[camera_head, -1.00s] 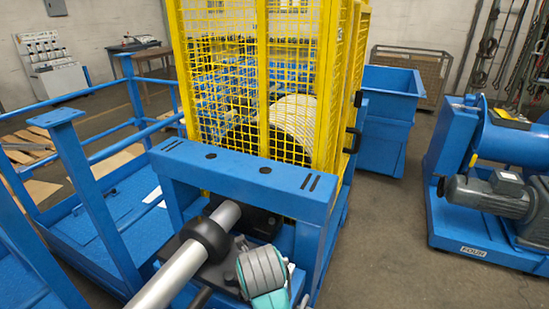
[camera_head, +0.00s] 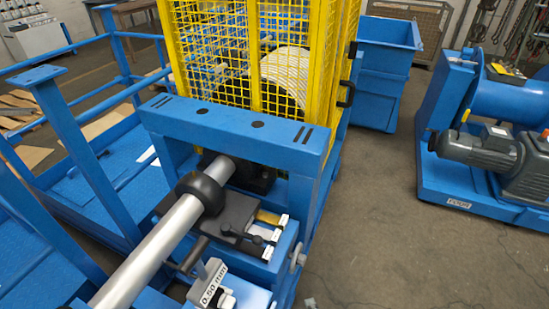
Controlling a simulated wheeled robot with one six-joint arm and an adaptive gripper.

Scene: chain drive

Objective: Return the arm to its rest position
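My gripper does not show in the head view now, and no part of my arm can be made out. The silver shaft (camera_head: 150,252) with a black collar (camera_head: 205,190) runs from the lower left up to the blue frame (camera_head: 235,130). A dark plate with a black lever (camera_head: 240,234) sits beside the shaft. A yellow tab (camera_head: 268,217) and white-tagged tabs (camera_head: 262,233) lie at the plate's right edge. A grey tag marked 0.50 mm (camera_head: 208,282) stands at the bottom.
A yellow mesh guard (camera_head: 250,60) stands behind the frame. Blue railings (camera_head: 75,140) are at left. A blue bin (camera_head: 385,70) stands behind, and a blue machine with a grey motor (camera_head: 475,155) is at right. The floor (camera_head: 385,230) between is clear.

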